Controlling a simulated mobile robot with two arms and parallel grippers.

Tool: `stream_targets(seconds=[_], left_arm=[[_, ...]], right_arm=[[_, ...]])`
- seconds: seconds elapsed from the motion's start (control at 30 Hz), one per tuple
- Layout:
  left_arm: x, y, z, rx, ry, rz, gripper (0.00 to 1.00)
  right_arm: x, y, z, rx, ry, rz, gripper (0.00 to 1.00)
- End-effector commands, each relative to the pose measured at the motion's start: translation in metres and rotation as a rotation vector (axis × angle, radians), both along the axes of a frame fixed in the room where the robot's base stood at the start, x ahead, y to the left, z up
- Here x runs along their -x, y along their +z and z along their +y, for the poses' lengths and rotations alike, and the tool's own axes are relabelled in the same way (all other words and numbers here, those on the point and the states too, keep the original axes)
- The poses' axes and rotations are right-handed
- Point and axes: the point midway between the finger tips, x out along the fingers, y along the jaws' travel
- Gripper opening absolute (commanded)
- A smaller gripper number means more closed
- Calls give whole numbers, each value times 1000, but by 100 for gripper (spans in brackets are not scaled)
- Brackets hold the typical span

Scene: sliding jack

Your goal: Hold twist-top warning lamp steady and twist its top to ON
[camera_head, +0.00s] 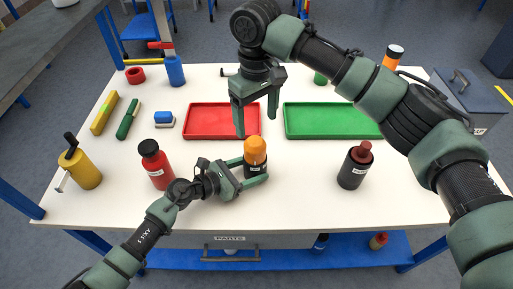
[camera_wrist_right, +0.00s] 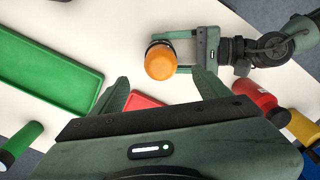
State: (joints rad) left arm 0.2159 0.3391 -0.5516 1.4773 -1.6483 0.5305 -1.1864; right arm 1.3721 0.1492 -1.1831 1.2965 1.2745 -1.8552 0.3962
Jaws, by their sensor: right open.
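The warning lamp (camera_head: 256,150) stands upright near the front middle of the white table, with an orange top and a dark base. It also shows in the right wrist view (camera_wrist_right: 160,62). My left gripper (camera_head: 257,171) comes in from the left, with its fingers on both sides of the lamp's dark base, closed on it. My right gripper (camera_head: 256,127) is open and empty, pointing down above and behind the lamp. In the right wrist view the lamp's top lies just beyond the gap between its fingertips (camera_wrist_right: 158,84). The lamp's marking is too small to read.
A red tray (camera_head: 205,133) and a green tray (camera_head: 320,133) lie behind the lamp. A red bottle (camera_head: 155,165) stands left, close to my left arm. A black bottle with a dark red cap (camera_head: 355,167) stands right. A yellow can (camera_head: 83,170) is far left.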

Motion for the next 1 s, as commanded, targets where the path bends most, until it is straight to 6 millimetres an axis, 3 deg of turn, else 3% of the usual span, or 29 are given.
stream_targets(seconds=[0.53, 0.73, 1.0], left_arm=[[1, -1, -1, 0, -2, 2, 30], [1, -1, -1, 0, -2, 2, 30], [1, -1, -1, 0, -2, 2, 30]], right_arm=[[0, -97, 0, -1, 0, 1, 77], [0, -113, 0, -2, 0, -1, 77], [0, -116, 0, -2, 1, -1, 77]])
